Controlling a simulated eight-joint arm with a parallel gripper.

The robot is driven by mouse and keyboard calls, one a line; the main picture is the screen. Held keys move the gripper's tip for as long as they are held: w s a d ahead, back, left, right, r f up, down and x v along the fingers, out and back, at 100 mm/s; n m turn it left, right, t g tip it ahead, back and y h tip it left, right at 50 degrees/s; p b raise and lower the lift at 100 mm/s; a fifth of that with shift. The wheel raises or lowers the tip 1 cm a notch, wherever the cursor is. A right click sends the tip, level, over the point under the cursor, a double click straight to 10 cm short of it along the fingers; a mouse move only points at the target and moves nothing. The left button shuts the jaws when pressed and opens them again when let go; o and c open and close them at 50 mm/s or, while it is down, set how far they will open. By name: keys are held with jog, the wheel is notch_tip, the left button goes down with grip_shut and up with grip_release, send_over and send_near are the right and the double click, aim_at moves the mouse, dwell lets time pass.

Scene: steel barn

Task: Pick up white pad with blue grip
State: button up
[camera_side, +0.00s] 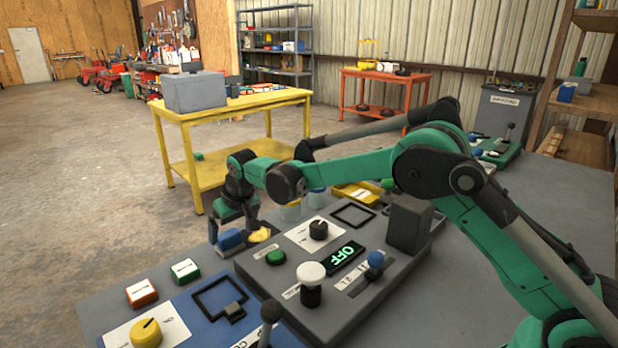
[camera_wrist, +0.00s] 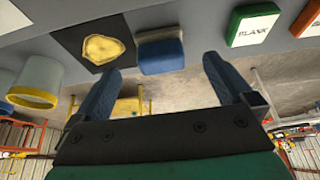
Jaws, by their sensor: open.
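The white pad with blue grip lies near the table's far edge; in the wrist view its blue grip (camera_wrist: 162,55) is toward me, with the pale pad (camera_wrist: 158,35) behind it. In the side view the blue grip (camera_side: 230,239) shows below my gripper (camera_side: 233,226). In the wrist view my gripper (camera_wrist: 162,68) is open and empty. Its two blue-grey fingers lie to either side of the grip, with visible gaps. I cannot tell how far the fingertips are above it.
A yellow lump (camera_wrist: 103,49) on a dark square lies beside the pad. A clear jar with a yellow rim (camera_wrist: 34,97) stands farther left. Green (camera_side: 185,270) and orange (camera_side: 141,293) blocks lie nearby. A grey control panel (camera_side: 285,303) with knobs stands in front.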

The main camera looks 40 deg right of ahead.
aim_at(232, 237)
jog(key=shift+x, duration=2.35)
jog(key=shift+c, duration=0.2)
jog(key=c, duration=1.2)
notch_tip(232, 237, up, 10)
jog(key=shift+r, duration=0.1)
